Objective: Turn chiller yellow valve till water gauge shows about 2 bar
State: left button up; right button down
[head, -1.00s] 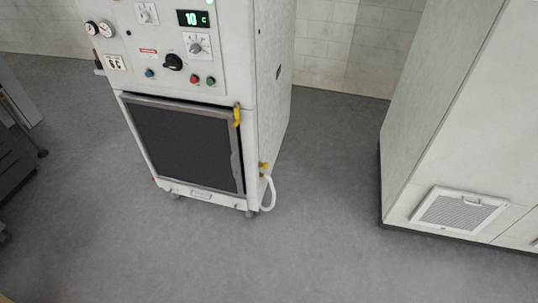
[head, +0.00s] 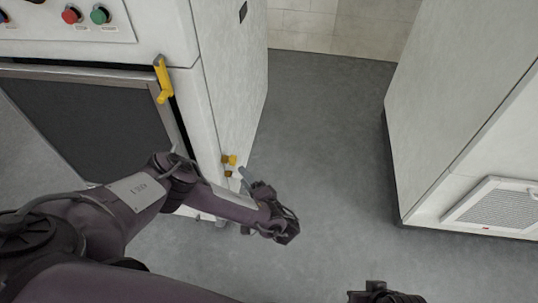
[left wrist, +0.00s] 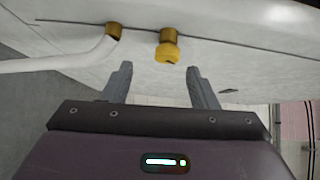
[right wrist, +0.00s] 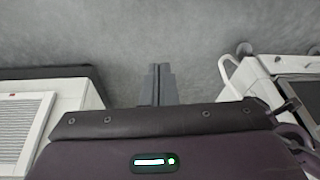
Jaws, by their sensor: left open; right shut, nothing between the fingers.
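The chiller (head: 225,80) is the white cabinet at the left of the head view. Its small yellow valve (head: 230,159) sits low on the side panel. In the left wrist view the yellow valve (left wrist: 169,50) is just beyond and between the fingertips, not gripped. My left gripper (head: 245,174) is open and empty, close to the valve. It also shows in the left wrist view (left wrist: 160,76). My right gripper (right wrist: 157,72) is shut and empty above the floor; only part of that arm's end shows at the head view's bottom edge. The water gauge is out of view.
A white hose (left wrist: 60,64) leaves a brass fitting (left wrist: 114,31) beside the valve. A yellow handle (head: 162,82) is on the chiller's front door edge. Another white cabinet (head: 455,110) stands at the right. Clear grey floor (head: 330,150) lies between them.

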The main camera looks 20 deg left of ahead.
aim_at(235, 163)
pick_arm(q)
jog(key=shift+w+a+r+t, duration=0.3)
jog(key=shift+w+a+r, duration=0.1)
jog(key=shift+w+a, duration=0.15)
jog(key=x, duration=0.6)
jog(key=shift+w+a+b, duration=0.1)
jog(key=shift+a+b, duration=0.25)
pick_arm(e)
jog(key=shift+w+a+r+t, duration=0.2)
jog(key=shift+w+a+t, duration=0.1)
jog(key=shift+a, duration=0.2)
pick_arm(q)
jog(key=c, duration=1)
jog(key=shift+o, duration=0.2)
jog(key=shift+r, duration=0.1)
pick_arm(e)
jog(key=shift+r, duration=0.1)
